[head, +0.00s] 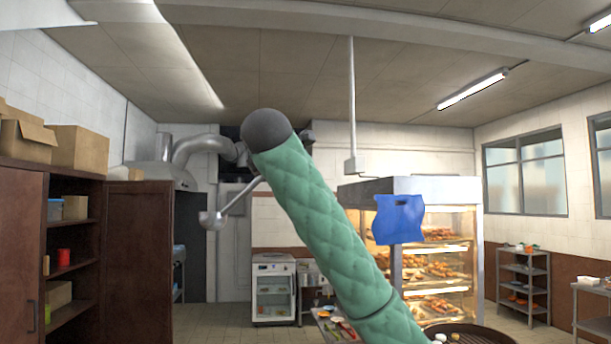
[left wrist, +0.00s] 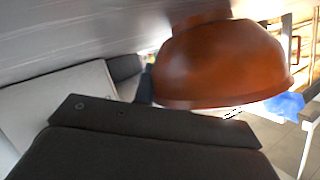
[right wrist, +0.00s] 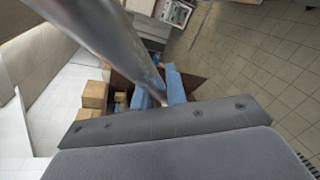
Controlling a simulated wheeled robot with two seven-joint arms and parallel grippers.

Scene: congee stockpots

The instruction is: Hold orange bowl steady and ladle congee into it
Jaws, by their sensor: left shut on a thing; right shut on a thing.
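The orange bowl (left wrist: 220,62) shows in the left wrist view, rim downward in that picture, just beyond my left gripper (left wrist: 146,88). That gripper is shut on the bowl; its fingers are mostly hidden behind its dark housing. In the right wrist view the metal ladle's handle (right wrist: 105,42) runs from the top left down to my right gripper (right wrist: 165,103), which is shut on it. In the head view the ladle (head: 212,220) shows left of a raised green arm of mine, its handle passing behind the arm. The bowl is outside the head view. I see no stockpot or congee.
A brown cabinet (head: 135,245) with boxes stands at the left. A glass food warmer (head: 430,262) stands behind the arm at the right, with a blue item (head: 398,220) on its front. A dark round pan (head: 468,333) is at the bottom edge. Tiled floor is open behind.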

